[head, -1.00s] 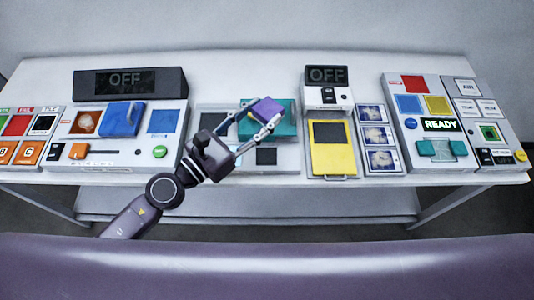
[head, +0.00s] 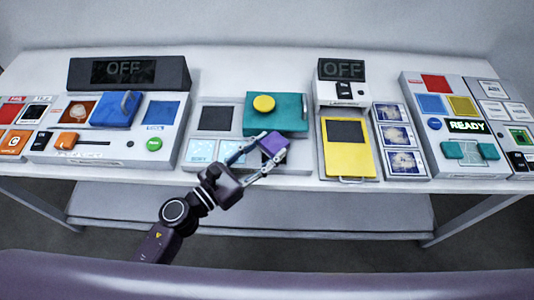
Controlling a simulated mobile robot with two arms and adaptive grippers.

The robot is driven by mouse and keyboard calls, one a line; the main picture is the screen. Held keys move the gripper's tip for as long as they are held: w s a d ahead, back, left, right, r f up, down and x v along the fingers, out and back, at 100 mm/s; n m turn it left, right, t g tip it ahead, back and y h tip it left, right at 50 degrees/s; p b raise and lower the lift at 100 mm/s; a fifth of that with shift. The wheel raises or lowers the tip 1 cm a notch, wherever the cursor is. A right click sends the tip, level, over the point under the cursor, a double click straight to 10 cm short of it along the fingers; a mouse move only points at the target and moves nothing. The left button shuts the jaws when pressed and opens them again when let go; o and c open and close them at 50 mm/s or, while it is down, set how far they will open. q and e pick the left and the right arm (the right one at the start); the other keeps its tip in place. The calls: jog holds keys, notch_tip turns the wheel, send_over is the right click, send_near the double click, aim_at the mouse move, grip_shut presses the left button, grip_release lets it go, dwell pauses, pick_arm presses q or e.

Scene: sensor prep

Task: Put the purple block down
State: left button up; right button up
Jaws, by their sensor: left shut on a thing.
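The purple block (head: 273,145) is between the fingers of my left gripper (head: 262,152) in the head view. The gripper is shut on it, at the front of the middle panel (head: 232,126). I cannot tell whether the block touches the panel or is a little above it. A teal box (head: 290,115) with a yellow round knob (head: 264,103) stands just behind the block. My right gripper is not in view.
A black pad (head: 215,118) is left of the teal box. A white unit with a blue box (head: 114,110) stands further left. A yellow panel (head: 347,160) and a READY panel (head: 437,144) stand right. The table's front edge is close.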

pick_arm(q)
jog(key=shift+f, duration=0.55)
jog(key=shift+f, duration=0.1)
jog(key=shift+f+b, duration=0.25)
jog(key=shift+b, duration=0.2)
jog(key=o, duration=1)
jog(key=shift+r, duration=0.1)
